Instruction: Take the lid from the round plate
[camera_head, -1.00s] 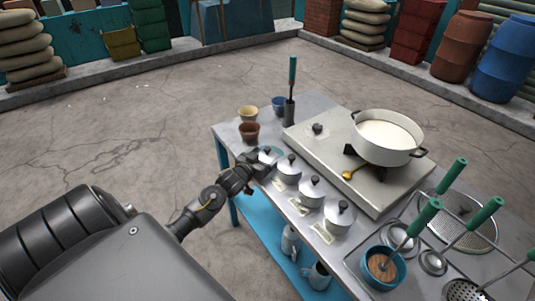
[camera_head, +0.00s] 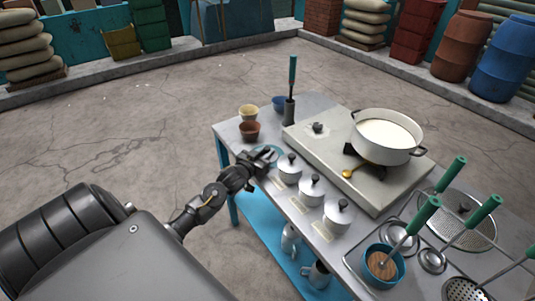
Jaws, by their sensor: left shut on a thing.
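My right gripper is not in view.
Three small lidded pots (camera_head: 289,168) stand in a row right of my gripper. Brown (camera_head: 249,131) and yellow (camera_head: 248,112) cups stand behind. A large white pot of milk (camera_head: 387,137) sits on the stove (camera_head: 375,185). Green-handled tools (camera_head: 428,209) crowd the right.

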